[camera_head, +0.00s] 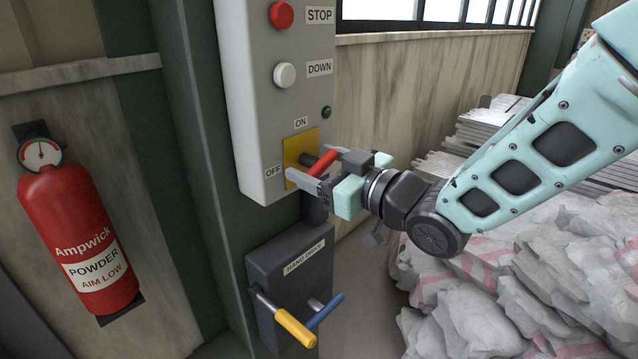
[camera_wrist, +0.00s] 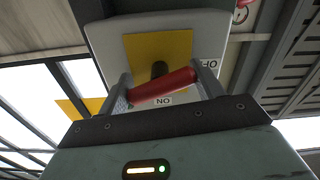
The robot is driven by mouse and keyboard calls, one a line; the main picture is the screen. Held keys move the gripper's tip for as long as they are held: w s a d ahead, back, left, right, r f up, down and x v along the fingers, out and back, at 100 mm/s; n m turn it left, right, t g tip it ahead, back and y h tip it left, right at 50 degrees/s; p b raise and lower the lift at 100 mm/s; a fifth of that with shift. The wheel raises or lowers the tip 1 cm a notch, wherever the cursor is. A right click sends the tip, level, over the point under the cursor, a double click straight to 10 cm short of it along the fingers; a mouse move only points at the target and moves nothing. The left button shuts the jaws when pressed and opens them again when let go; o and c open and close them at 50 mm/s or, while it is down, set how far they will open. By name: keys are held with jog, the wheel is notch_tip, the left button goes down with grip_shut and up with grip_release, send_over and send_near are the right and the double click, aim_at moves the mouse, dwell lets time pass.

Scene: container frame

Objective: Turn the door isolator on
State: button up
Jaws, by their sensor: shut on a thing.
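The door isolator is a red handle (camera_head: 323,163) on a dark shaft in front of a yellow plate (camera_head: 299,150), low on a grey control box (camera_head: 258,115). An ON label (camera_head: 301,122) is above the plate and an OFF label (camera_head: 273,171) is at its lower left. The handle lies tilted, between lower left and upper right. My gripper (camera_head: 321,170) is shut on it, one finger at each end. In the wrist view the red handle (camera_wrist: 163,87) spans between both fingers, with the yellow plate (camera_wrist: 158,52) behind and the labels upside down.
Above are a red STOP button (camera_head: 281,14), a white DOWN button (camera_head: 285,75) and a small green lamp (camera_head: 326,112). Below is a hand drive box (camera_head: 292,262) with yellow and blue handles. A fire extinguisher (camera_head: 78,235) hangs left; sacks (camera_head: 560,265) are piled right.

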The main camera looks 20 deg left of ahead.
jog(key=n+b, duration=0.3)
jog(key=b, duration=0.2)
jog(key=shift+f+n, duration=0.3)
jog(key=shift+n, duration=0.1)
jog(key=n+b, duration=0.3)
jog(key=b, duration=0.2)
jog(key=shift+n, duration=0.3)
jog(key=n+b, duration=0.4)
jog(key=b, duration=0.1)
jog(key=shift+r+n+b, duration=0.2)
jog(key=shift+n+b, duration=0.9)
jog(key=shift+b, duration=0.25)
jog(key=shift+r, duration=0.1)
jog(key=o, duration=1)
